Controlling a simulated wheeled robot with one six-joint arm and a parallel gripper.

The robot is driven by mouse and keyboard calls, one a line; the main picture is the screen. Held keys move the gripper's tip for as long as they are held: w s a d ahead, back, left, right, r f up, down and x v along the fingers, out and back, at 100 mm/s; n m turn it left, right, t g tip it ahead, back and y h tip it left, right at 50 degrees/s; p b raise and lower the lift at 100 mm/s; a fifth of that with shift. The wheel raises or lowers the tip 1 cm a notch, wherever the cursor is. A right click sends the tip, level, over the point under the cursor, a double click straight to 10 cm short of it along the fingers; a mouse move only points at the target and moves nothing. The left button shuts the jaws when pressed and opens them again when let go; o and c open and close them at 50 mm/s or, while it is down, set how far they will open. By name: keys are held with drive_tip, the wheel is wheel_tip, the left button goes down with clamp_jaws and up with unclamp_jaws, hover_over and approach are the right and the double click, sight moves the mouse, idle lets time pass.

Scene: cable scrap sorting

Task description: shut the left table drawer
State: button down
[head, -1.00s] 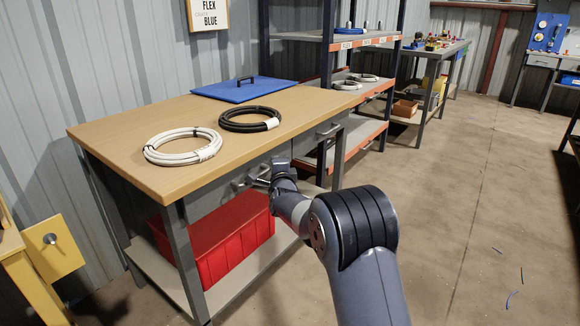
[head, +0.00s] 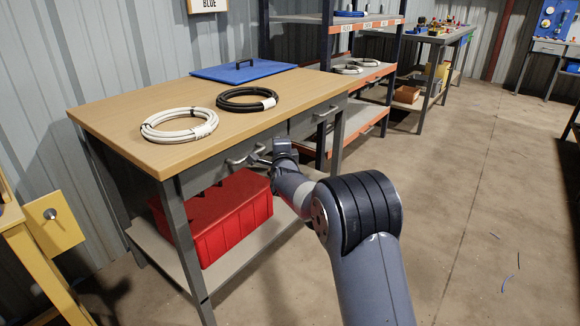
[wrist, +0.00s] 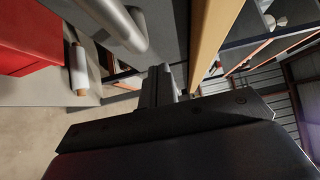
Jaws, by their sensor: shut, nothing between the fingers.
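The left table drawer (head: 215,172) is a grey front under the wooden tabletop, with a bar handle (head: 243,157). In the head view it looks close to flush with the table frame; a small gap cannot be ruled out. My gripper (head: 258,156) is at the right end of this handle, in front of the drawer face. In the wrist view, the shut fingers (wrist: 160,84) point towards the grey front, with the thick handle bar (wrist: 112,22) to their upper left. The fingers hold nothing. Whether they touch the drawer cannot be told.
The workbench (head: 120,118) carries a white cable coil (head: 158,135), a black cable coil (head: 230,106) and a blue lid (head: 215,72). A red bin (head: 230,215) stands on its lower shelf. A second drawer handle (head: 327,113) is to the right.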

drive_tip(key=s+d+p, duration=0.1)
drive_tip(key=s+d, duration=0.1)
drive_tip(key=s, duration=0.8)
drive_tip(key=shift+s+d+p, duration=0.25)
drive_tip(key=shift+d+p, duration=0.1)
drive_tip(key=shift+d, duration=0.05)
drive_tip(key=shift+f, duration=0.1)
drive_tip(key=w+a, duration=0.4)
drive_tip(key=w, duration=0.8)
drive_tip(key=shift+a, duration=0.35)
